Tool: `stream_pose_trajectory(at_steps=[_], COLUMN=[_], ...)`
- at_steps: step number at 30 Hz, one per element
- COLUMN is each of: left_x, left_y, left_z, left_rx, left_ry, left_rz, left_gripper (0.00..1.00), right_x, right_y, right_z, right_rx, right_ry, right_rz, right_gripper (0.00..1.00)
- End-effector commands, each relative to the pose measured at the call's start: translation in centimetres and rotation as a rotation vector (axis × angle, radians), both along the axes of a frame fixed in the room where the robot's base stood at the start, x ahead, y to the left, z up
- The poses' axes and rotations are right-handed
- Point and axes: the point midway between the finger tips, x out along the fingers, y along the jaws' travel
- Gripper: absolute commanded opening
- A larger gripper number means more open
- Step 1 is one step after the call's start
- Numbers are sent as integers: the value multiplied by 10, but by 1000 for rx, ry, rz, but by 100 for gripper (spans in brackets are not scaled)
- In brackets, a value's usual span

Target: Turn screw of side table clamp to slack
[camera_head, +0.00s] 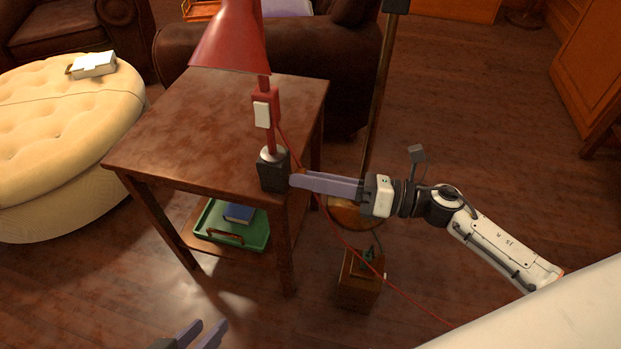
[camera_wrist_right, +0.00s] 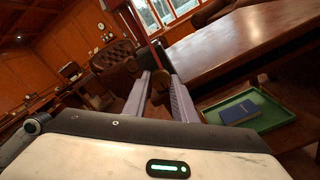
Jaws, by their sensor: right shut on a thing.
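The side table (camera_head: 190,120) has a dark wooden top, and a red lamp (camera_head: 232,38) stands at its right edge. The dark block of the table clamp (camera_head: 274,172) sits at the table's near right corner, below the lamp post. My right gripper (camera_head: 297,180) reaches in from the right with its fingertips at the clamp. In the right wrist view, the clamp's screw (camera_wrist_right: 160,88) shows as a dark brownish piece between the fingertips, and the gripper is shut on it. The screw is mostly hidden in the head view. My left gripper (camera_head: 207,328) is open and empty at the bottom edge.
A green tray (camera_head: 250,232) with a blue book (camera_head: 239,213) lies on the table's lower shelf. A red cord (camera_head: 345,243) runs from the lamp past my right arm. A brass pole (camera_head: 378,110) stands behind the arm, and a small wooden box (camera_head: 357,290) is below it.

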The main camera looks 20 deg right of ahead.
Motion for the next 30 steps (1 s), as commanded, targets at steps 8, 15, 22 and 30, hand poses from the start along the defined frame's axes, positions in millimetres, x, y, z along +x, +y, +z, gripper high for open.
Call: stream_pose_trajectory(at_steps=[8, 15, 22, 30], left_x=[0, 0, 1, 2], left_y=[0, 0, 0, 3], left_z=[0, 0, 3, 8], left_rx=[1, 0, -2, -4], left_ry=[0, -2, -8, -24], left_rz=[-1, 0, 2, 17], left_gripper=[31, 31, 31, 31], right_x=[0, 0, -7, -37], right_y=[-1, 0, -10, -54], right_z=[-1, 0, -1, -1], right_rx=[-1, -1, -2, -2], right_ry=[2, 2, 4, 6], right_rz=[-1, 0, -1, -2], right_gripper=[38, 43, 43, 43])
